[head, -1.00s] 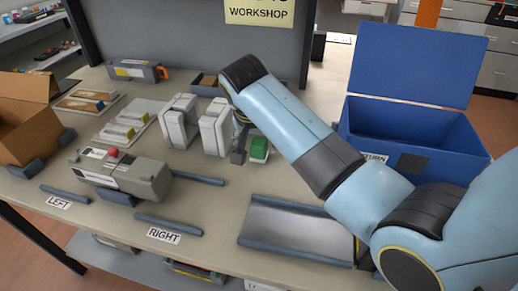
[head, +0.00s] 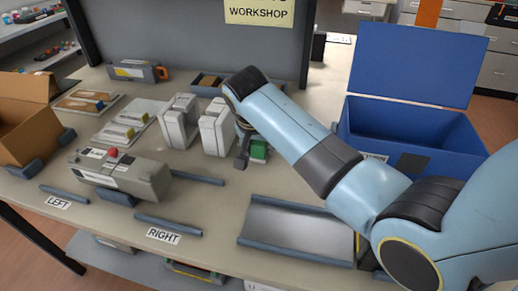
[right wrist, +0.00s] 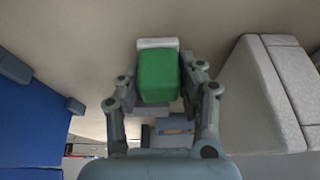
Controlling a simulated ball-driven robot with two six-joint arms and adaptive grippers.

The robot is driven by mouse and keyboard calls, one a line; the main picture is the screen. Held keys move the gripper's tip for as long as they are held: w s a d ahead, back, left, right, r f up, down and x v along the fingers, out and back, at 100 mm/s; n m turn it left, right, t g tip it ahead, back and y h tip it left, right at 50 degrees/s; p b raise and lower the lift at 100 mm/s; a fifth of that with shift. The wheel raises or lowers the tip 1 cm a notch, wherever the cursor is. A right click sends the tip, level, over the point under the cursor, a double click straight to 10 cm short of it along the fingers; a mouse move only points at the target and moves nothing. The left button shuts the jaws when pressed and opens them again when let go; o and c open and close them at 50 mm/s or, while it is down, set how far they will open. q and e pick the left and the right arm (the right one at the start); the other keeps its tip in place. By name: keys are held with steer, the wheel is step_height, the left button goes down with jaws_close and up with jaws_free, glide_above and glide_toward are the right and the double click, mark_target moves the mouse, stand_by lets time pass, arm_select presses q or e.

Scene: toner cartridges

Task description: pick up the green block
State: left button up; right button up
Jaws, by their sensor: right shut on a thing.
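The green block (head: 258,150) has a pale base and is partly hidden by my right arm in the head view. It also fills the space between the fingers in the right wrist view (right wrist: 158,76). My right gripper (head: 250,157) is shut on it, with one finger on each side (right wrist: 160,92). I cannot tell whether the block touches the table. My left gripper is not in view.
Two white-grey cartridges (head: 216,131) stand left of the block. A blue open bin (head: 415,125) is at right, and a grey tray (head: 297,230) lies in front. A grey cartridge with a red knob (head: 120,172) is at left.

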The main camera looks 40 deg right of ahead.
steer(key=shift+r, duration=0.1)
steer(key=shift+r, duration=0.55)
step_height(320, 180, up, 3)
steer(key=shift+w+f, duration=0.1)
steer(key=shift+f, duration=0.05)
steer(key=s+d+r, duration=0.7)
steer(key=s, duration=0.2)
steer(key=shift+s+d+p, duration=0.15)
steer(key=shift+p, duration=0.25)
steer(key=o, duration=0.7)
steer(key=shift+c, duration=0.2)
steer(key=c, duration=0.5)
